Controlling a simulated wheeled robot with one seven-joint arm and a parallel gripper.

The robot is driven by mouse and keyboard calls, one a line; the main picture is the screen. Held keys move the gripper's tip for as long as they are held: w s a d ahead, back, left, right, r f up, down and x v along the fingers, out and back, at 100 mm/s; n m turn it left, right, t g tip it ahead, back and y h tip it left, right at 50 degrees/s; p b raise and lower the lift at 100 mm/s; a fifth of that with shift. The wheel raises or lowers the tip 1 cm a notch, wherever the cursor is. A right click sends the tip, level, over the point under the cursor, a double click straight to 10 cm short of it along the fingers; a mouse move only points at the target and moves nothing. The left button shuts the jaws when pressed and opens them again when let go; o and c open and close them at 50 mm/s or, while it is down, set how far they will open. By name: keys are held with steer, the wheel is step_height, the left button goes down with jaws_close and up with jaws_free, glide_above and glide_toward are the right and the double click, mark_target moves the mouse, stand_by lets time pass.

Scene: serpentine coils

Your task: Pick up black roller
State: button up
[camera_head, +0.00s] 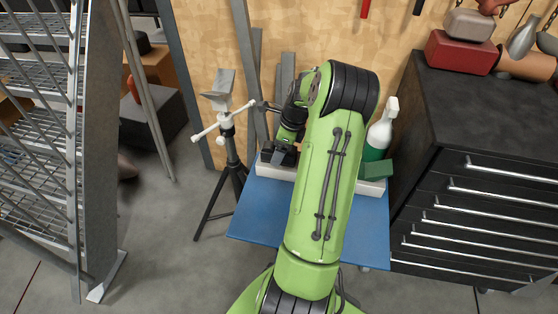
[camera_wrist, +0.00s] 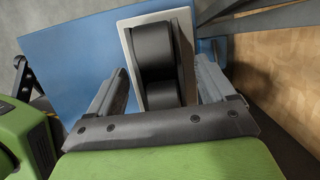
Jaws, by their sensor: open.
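In the wrist view a black roller (camera_wrist: 152,50) sits in a white open tray (camera_wrist: 128,58), with another dark rounded part (camera_wrist: 162,95) nearer the wrist. I cannot tell whether the two parts are one object. My gripper (camera_wrist: 161,66) is open. Its fingers are on either side of the tray and roller, with nothing clearly gripped. In the head view my gripper (camera_head: 279,153) is low over the white tray (camera_head: 372,187) at the back of the blue table (camera_head: 262,215). My arm hides the tray's middle, and I cannot make out the roller there.
A white and green spray bottle (camera_head: 381,130) and a green block (camera_head: 378,169) stand to the right of my arm. A black tripod (camera_head: 231,170) stands left of the table, close to my gripper. A dark drawer cabinet (camera_head: 480,190) is on the right. The table's front left is clear.

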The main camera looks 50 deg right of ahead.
steer(key=shift+r, duration=0.1)
jaws_close()
stand_by(0.4)
